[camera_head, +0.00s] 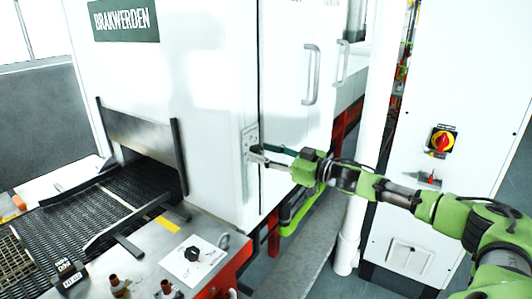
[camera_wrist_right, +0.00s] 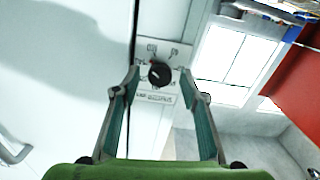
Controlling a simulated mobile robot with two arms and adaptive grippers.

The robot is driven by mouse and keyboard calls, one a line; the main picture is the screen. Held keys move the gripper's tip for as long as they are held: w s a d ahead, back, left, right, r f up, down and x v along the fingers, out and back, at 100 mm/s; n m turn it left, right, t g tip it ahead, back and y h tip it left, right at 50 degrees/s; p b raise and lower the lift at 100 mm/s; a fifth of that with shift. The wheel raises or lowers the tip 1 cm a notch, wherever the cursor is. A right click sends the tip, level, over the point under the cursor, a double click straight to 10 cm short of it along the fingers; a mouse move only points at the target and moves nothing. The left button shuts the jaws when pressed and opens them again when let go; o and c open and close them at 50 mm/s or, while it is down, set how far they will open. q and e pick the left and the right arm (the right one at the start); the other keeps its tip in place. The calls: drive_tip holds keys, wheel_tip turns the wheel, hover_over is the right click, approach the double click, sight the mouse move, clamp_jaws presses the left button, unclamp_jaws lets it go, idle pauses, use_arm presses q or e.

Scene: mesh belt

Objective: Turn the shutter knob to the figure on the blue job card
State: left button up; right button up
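My right gripper (camera_head: 257,155) reaches from the right to a small pale plate (camera_head: 250,136) on the side of the white machine. In the right wrist view the gripper (camera_wrist_right: 159,80) is open, and a round black knob (camera_wrist_right: 160,74) shows between its fingertips. The knob sits on a plate (camera_wrist_right: 154,96) with small printed marks, too small to read. I cannot tell whether the fingers touch the knob. Another black knob (camera_head: 192,253) sits on a white plate on the front bench. I see no card that I can identify as the blue job card. My left gripper is not in view.
The mesh belt (camera_head: 75,225) runs into the machine's opening at the left. Door handles (camera_head: 311,75) stand out right of the plate. A white post (camera_head: 352,225) and a cabinet with a red and yellow switch (camera_head: 441,142) stand near my right arm.

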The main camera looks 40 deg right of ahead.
drive_tip(key=c, duration=1.1)
drive_tip(key=shift+c, duration=0.2)
drive_tip(key=shift+o, duration=0.2)
drive_tip(key=shift+n, duration=0.3)
drive_tip(key=n, duration=0.2)
drive_tip(key=shift+n, duration=0.3)
drive_tip(key=n+b, duration=0.1)
drive_tip(key=n, duration=0.2)
drive_tip(key=shift+d+n, duration=0.1)
drive_tip(key=shift+n, duration=0.2)
drive_tip(key=n+b, duration=0.1)
drive_tip(key=n, duration=0.3)
drive_tip(key=shift+n+b, duration=0.55)
drive_tip(key=shift+n, duration=1.35)
